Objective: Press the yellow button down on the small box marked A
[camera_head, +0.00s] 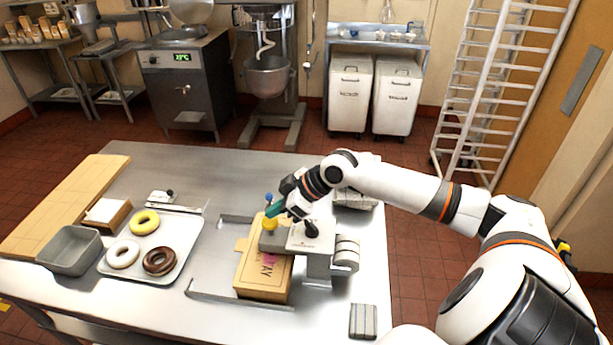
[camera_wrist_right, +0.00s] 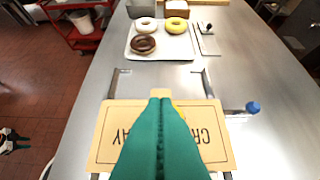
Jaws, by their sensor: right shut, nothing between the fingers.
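The yellow button (camera_head: 269,225) sits on top of a small grey box (camera_head: 270,242) at the middle of the table in the head view. I cannot read a letter A on this box. My right gripper (camera_head: 274,209) is shut and empty, its green fingers pointing down just above the button. I cannot tell whether they touch it. In the right wrist view the shut green fingers (camera_wrist_right: 161,106) cover most of the button, with only a sliver of yellow beside them.
A blue knob (camera_wrist_right: 253,107) stands close to the fingers. A white-topped device with a black knob (camera_head: 311,230) is right of the button. A tray (camera_head: 187,243) of doughnuts lies left.

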